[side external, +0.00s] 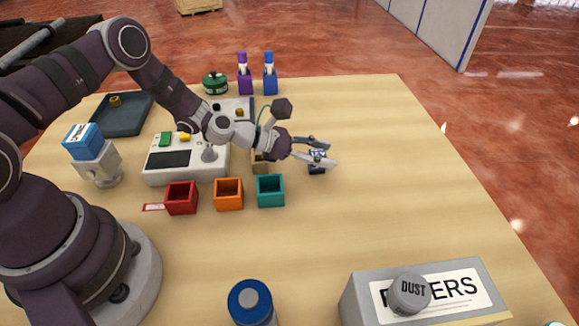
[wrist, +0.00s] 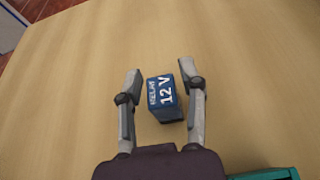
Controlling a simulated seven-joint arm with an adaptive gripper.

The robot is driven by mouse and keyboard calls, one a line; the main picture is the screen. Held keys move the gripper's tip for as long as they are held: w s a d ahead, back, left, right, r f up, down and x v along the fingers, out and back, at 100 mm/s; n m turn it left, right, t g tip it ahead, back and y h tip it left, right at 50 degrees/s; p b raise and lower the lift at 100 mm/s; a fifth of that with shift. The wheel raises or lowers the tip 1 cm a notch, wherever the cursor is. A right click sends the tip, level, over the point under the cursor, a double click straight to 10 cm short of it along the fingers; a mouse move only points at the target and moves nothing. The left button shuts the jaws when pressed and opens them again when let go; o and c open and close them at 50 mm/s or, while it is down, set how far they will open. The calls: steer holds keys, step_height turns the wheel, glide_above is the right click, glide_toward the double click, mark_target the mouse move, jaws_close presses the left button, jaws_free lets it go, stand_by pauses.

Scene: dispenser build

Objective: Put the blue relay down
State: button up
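The blue relay (wrist: 160,92) is a small dark-blue block with white "12 V" lettering on its top. In the wrist view it stands between the two fingertips of my gripper (wrist: 160,80), with narrow gaps visible at its sides. My gripper (side external: 328,154) is open around it. In the side external view the relay (side external: 317,168) is partly hidden by a finger and appears to rest on the bare wooden table (side external: 400,210).
Red (side external: 181,198), orange (side external: 228,194) and teal (side external: 270,190) bins stand in a row to the left of the relay. A grey box (side external: 360,305) and a blue-topped container (side external: 250,303) stand at the front. The table right of the relay is clear.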

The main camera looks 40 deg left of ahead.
steer(key=shift+o, duration=0.4)
steer(key=shift+s+a+r, duration=0.1)
steer(key=shift+a+r, duration=0.05)
steer(key=shift+r, duration=0.05)
steer(key=v, duration=1.1)
steer(key=shift+s+a+r, duration=0.1)
steer(key=shift+s+r, duration=0.05)
steer(key=shift+s+r+m+g, duration=0.2)
steer(key=shift+r+m+g, duration=0.1)
steer(key=shift+m, duration=0.4)
steer(key=s+a+r+m+g+y, duration=0.3)
steer(key=s+r+m+y, duration=0.6)
steer(key=m, duration=1.6)
steer(key=s+r, duration=0.4)
steer(key=shift+s+a+r+m+y, duration=0.25)
steer(key=shift+s+m+y, duration=0.05)
